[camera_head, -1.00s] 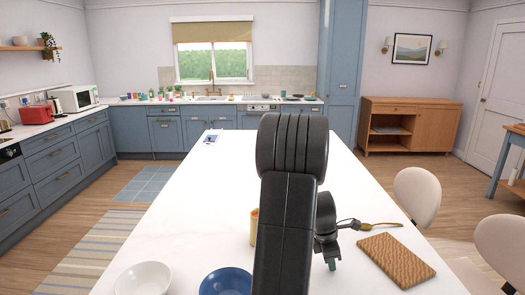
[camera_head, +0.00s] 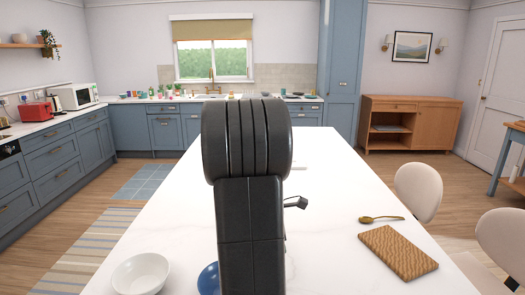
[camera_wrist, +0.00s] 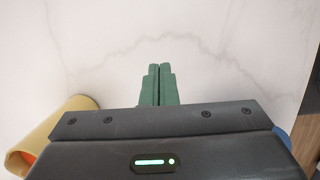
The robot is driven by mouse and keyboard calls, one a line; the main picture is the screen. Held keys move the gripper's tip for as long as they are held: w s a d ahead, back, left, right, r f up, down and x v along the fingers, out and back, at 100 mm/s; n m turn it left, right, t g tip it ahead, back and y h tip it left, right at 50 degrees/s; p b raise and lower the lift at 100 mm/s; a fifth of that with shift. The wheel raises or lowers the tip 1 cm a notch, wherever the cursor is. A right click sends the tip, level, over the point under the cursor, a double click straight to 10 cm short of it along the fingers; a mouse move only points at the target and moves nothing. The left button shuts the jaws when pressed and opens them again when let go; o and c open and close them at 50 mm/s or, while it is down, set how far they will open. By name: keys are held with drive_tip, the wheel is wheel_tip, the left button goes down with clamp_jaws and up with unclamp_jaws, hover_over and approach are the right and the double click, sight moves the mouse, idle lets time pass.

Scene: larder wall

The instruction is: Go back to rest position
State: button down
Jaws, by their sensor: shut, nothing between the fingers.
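My gripper shows in the wrist view (camera_wrist: 160,84) with its two green fingers together and nothing between them. It points at the white marble countertop (camera_wrist: 225,45). In the head view my dark arm rises over the middle of the white island (camera_head: 345,200), and the gripper's fingers are hidden there. A yellow cylinder with an orange inside (camera_wrist: 50,130) is at the left of the wrist view, beside the gripper. A bit of a blue thing shows at the right edge of the gripper body.
Pale chairs (camera_head: 418,190) stand along the right side.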

drive_tip(key=shift+v, duration=2.75)
drive_tip(key=shift+s, duration=0.1)
